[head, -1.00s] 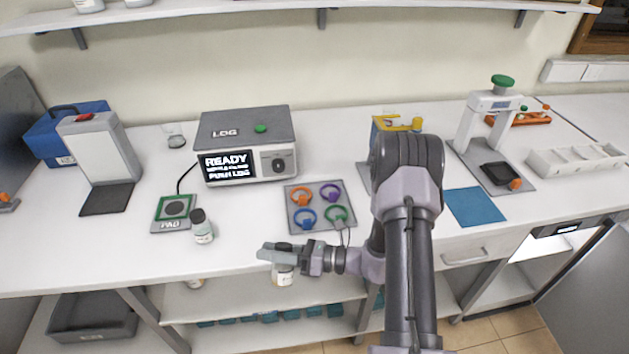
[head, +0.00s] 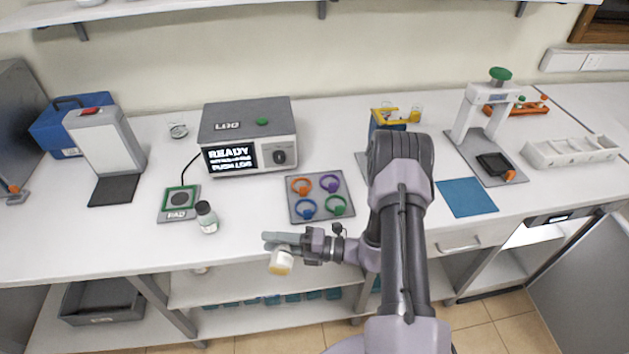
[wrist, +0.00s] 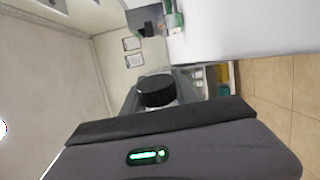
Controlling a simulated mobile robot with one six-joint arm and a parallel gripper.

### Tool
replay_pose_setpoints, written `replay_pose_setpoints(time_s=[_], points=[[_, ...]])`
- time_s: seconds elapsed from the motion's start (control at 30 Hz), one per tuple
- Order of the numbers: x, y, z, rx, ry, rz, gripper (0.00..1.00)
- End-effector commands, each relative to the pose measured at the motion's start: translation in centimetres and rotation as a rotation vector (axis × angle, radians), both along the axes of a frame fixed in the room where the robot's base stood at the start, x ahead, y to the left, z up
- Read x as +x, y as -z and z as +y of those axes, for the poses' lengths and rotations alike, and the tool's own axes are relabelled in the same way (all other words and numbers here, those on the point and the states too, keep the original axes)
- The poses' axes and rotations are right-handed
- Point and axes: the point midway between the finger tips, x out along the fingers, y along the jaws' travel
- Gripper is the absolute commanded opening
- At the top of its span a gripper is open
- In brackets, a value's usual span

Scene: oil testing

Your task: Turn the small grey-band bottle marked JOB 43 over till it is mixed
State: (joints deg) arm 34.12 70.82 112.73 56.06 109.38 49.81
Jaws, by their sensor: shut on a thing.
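My gripper (head: 270,241) is shut on a small bottle (head: 281,262) in front of the bench's front edge, in the air. The bottle is tilted. Its pale body and yellowish lower end show below the fingers in the head view, and the fingers hide its upper part. In the wrist view its black cap (wrist: 157,90) stands out past the gripper (wrist: 160,118). The writing on its label and its band colour are too small to tell.
Another dark-capped bottle (head: 206,217) stands upright on the bench beside the pad (head: 179,203). A grey plate with coloured rings (head: 320,196) lies behind my gripper. The LOG machine (head: 248,138) reads READY. Lower shelves lie under the bench.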

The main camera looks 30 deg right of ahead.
Motion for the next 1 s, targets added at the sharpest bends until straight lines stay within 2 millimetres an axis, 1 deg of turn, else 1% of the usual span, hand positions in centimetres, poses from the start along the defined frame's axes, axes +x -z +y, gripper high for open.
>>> replay_pose_setpoints(time_s=[0.03,0.13,0.37,0.43,0.47,0.6,0.7,0.8,1.0], points=[[0.02,-0.48,-0.01,0.052,0.0,0.073,0.0],[0.01,-0.27,-0.01,0.136,0.001,0.191,0.0],[0.02,-0.05,-0.01,0.152,0.001,0.214,0.0],[0.01,-0.14,-0.01,0.175,0.0,0.246,0.0],[0.0,-0.22,0.0,0.2,0.0,0.282,0.0],[0.02,-0.34,-0.01,0.375,0.0,0.528,0.0],[0.01,-0.23,-0.01,0.472,0.0,0.664,0.0],[0.01,-0.09,0.0,0.501,0.0,0.704,0.0],[0.02,0.0,-0.01,0.488,0.0,0.686,0.0]])
